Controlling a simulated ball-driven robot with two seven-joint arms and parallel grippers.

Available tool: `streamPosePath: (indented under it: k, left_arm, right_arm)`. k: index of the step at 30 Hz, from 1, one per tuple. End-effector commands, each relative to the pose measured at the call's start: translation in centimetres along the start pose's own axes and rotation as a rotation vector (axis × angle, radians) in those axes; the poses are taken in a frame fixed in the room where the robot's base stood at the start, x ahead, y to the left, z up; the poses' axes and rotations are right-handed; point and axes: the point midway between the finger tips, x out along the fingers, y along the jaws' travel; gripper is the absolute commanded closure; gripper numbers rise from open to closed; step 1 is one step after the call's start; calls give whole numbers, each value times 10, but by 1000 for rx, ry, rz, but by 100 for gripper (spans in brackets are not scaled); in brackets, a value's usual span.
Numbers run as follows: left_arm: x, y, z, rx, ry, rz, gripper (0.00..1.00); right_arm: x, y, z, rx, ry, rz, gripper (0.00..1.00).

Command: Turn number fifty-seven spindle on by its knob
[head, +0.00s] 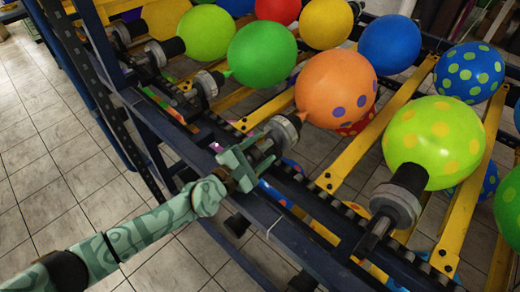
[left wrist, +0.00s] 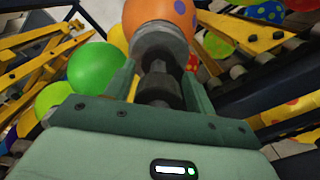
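My left gripper (head: 243,160) reaches in from the left at the near end of a spindle (head: 281,134). This spindle carries an orange balloon with purple dots (head: 336,90). In the left wrist view the two fingers (left wrist: 160,88) stand on either side of the spindle's black knob (left wrist: 160,92). The knob nearly fills the space between them; whether they press on it I cannot tell. The orange balloon (left wrist: 160,14) lies straight beyond the spindle's grey collar (left wrist: 158,42). No spindle number is readable. My right gripper is not in view.
A neighbouring spindle (head: 395,205) at the lower right carries a green balloon with yellow dots (head: 434,142). Another spindle (head: 208,85) at the upper left points to a plain green balloon (head: 262,54). A dark blue rail (head: 300,238) runs below the spindles. Tiled floor (head: 60,150) is clear at left.

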Motion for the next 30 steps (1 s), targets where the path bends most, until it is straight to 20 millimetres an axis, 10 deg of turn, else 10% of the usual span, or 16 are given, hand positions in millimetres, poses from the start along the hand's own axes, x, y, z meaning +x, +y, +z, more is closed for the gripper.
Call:
streamPosePath:
  k: [13,30]
  left_arm:
    - [-13,1,0,0,0,1,39]
    - [-148,0,-1,0,2,-1,39]
  right_arm:
    - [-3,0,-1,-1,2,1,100]
    - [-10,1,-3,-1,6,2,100]
